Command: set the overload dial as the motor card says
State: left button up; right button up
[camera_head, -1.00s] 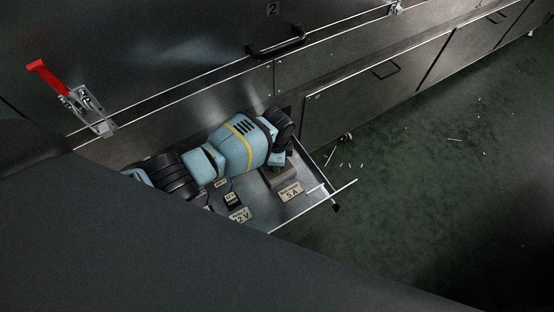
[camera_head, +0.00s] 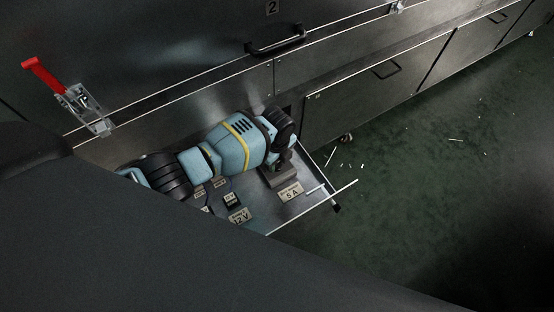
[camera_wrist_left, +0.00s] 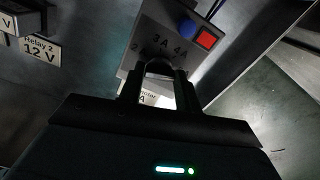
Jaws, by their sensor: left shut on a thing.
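The grey overload relay box (camera_head: 280,179) stands in the open drawer. In the left wrist view its face (camera_wrist_left: 143,35) carries the marks 2, 3 A and 4 A, with a blue button (camera_wrist_left: 187,27) and a red button (camera_wrist_left: 206,39). My left gripper (camera_head: 283,161) reaches down over the box. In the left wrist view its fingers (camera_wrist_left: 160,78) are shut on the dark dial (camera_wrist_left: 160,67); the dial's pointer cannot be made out. The motor card (camera_head: 291,191) reads 5 A and lies in front of the box. The fingers partly cover it in the left wrist view.
A card reading 12 V (camera_head: 240,215) and a small dark relay (camera_head: 232,200) lie to the left in the drawer. A red-handled clamp (camera_head: 83,105) is on the panel at the left. A dark handle (camera_head: 275,43) is above. Green floor (camera_head: 430,190) lies right, with scattered white bits.

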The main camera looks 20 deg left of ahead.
dwell(0.5)
pick_arm(q)
jog(key=o, duration=1)
jog(key=shift+c, duration=0.2)
jog(key=shift+r, duration=0.1)
jog(key=shift+r, duration=0.35)
notch_tip(320, 180, up, 7)
jog(key=p, duration=0.2)
jog(key=shift+f+p, duration=0.15)
jog(key=shift+p, duration=0.2)
